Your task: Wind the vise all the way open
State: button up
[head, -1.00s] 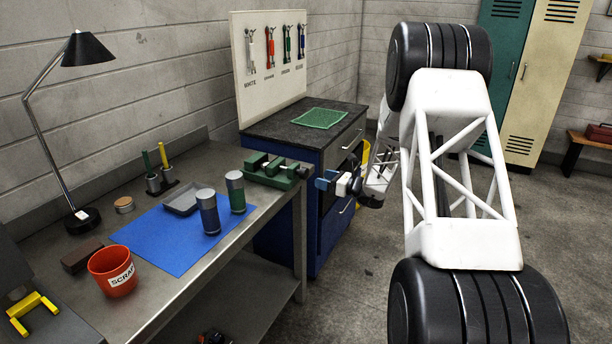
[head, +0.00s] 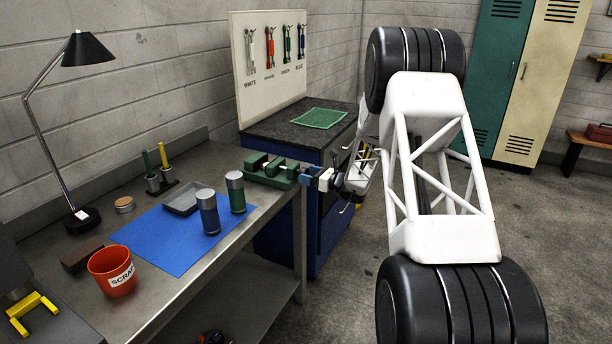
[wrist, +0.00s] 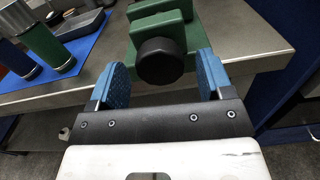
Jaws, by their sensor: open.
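The green vise (head: 268,170) sits at the right end of the metal workbench. It also shows in the wrist view (wrist: 174,30), with its round black knob (wrist: 160,60) facing me at the bench's front edge. My gripper (wrist: 160,78) is open, its blue-padded fingers on either side of the knob with gaps left and right. In the head view my gripper (head: 310,178) is right beside the vise's near end. The knob is hidden by the gripper in the head view.
A green canister (head: 236,192) and a dark blue one (head: 208,212) stand on the blue mat (head: 160,245) left of the vise. A blue cabinet (head: 290,225) stands behind. A red cup (head: 113,270) and a grey tray (head: 182,200) are farther left.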

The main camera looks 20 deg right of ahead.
jog(key=shift+w+a, duration=0.5)
jog(key=c, duration=0.9)
